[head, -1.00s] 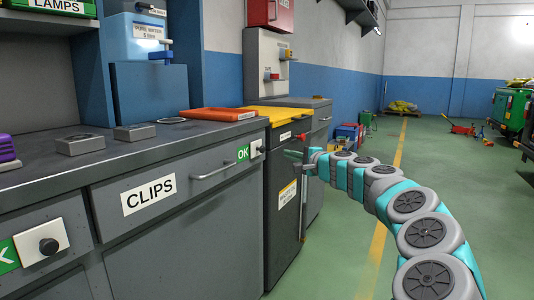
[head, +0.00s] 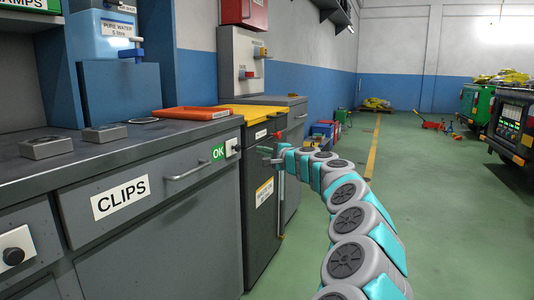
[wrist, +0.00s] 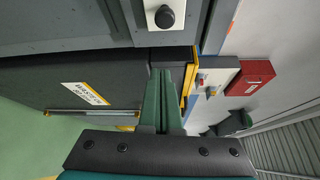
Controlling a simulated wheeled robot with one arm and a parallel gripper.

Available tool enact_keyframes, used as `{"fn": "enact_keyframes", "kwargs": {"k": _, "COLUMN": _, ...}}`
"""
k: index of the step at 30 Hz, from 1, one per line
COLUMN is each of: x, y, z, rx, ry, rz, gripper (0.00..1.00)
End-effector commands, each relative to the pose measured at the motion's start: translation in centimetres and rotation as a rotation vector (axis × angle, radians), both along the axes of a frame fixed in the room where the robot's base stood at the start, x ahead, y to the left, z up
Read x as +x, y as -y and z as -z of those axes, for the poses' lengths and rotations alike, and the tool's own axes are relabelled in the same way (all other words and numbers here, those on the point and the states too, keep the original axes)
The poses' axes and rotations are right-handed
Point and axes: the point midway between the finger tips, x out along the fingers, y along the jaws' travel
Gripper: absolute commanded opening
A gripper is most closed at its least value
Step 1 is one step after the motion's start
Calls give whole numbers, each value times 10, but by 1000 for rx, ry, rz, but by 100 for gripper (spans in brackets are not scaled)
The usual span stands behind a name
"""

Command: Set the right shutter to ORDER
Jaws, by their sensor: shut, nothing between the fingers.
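The right shutter (head: 231,147) is at the right end of the CLIPS drawer front, a small white plate with a dark knob. Beside it a green OK sign (head: 218,153) shows. In the wrist view the white plate with its round black knob (wrist: 165,16) is at the top edge. My gripper (head: 264,152) is shut and empty, to the right of the shutter, in front of the dark waste bin. In the wrist view my fingers (wrist: 160,72) point up toward the knob, apart from it. The word ORDER is not visible.
A left shutter knob (head: 14,256) sits at the lower left. The CLIPS drawer handle (head: 187,170) sticks out left of the OK sign. The waste bin (head: 262,190) with a yellow lid stands right of the cabinet.

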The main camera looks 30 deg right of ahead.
Motion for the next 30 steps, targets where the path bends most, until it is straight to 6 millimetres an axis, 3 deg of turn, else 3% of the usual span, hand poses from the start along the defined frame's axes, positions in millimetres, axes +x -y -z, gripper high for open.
{"fn": "enact_keyframes", "kwargs": {"k": 9, "x": 31, "y": -3, "z": 3, "rx": -1, "ry": -2, "rz": 5, "gripper": 0}}
{"fn": "enact_keyframes", "kwargs": {"k": 18, "x": 48, "y": -6, "z": 4, "rx": -1, "ry": -2, "rz": 3, "gripper": 0}}
{"fn": "enact_keyframes", "kwargs": {"k": 30, "x": 44, "y": -20, "z": -2, "rx": 2, "ry": 4, "rz": 3, "gripper": 0}}
